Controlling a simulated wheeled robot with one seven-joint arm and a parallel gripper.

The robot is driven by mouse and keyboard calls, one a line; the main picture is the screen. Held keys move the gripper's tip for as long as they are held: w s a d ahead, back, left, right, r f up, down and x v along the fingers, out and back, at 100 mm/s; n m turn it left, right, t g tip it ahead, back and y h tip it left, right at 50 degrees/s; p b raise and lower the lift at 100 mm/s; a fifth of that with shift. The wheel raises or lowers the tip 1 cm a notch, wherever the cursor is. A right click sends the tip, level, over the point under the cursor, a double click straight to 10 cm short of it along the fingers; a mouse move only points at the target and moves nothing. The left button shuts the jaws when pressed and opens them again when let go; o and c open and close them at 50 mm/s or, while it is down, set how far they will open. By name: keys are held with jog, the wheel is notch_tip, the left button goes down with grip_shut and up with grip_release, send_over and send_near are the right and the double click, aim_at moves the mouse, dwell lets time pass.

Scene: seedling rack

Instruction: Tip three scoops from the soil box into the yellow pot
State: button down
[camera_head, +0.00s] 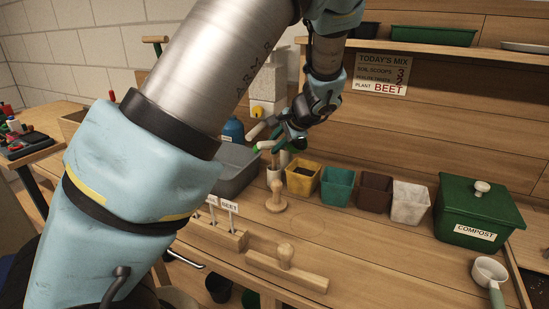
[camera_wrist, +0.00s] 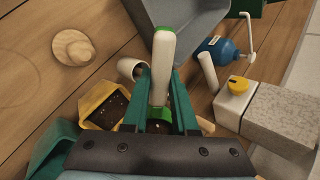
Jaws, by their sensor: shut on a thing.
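My gripper (camera_head: 280,138) is shut on a tool with a white handle (camera_wrist: 162,68) and green ends, apparently a scoop. Its handle slants up from between my fingers (camera_wrist: 162,105) in the wrist view. A dark soil-like patch shows between the fingers; I cannot tell if it lies in the tool. The grey soil box (camera_head: 238,170) stands left of and below my gripper; it also shows in the wrist view (camera_wrist: 190,30). Its contents are hidden. The yellow pot (camera_head: 302,180) stands right of and below my gripper and holds some dark soil; the wrist view shows it left of my fingers (camera_wrist: 92,98).
A small white cup (camera_head: 273,180) stands between soil box and yellow pot. Teal (camera_head: 337,187), brown (camera_head: 374,190) and white (camera_head: 410,203) pots stand rightward, then a green compost bin (camera_head: 477,212). A wooden stamp (camera_head: 276,200) stands in front. A blue bottle (camera_head: 232,130) is behind.

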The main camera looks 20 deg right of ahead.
jog(key=t+b, duration=0.2)
jog(key=b, duration=0.2)
jog(key=d+m+t+y+b, duration=0.1)
jog(key=t+b, duration=0.1)
jog(key=b, duration=0.3)
jog(key=s+m+t+b, duration=0.1)
jog(key=t+b, duration=0.1)
jog(key=b, duration=0.3)
jog(key=shift+s+d+r, duration=0.1)
jog(key=shift+d+r, duration=0.05)
jog(key=shift+r, duration=0.25)
jog(key=shift+r+t, duration=0.1)
jog(key=shift+t, duration=0.2)
jog(key=shift+r+y, duration=0.1)
jog(key=shift+y, duration=0.2)
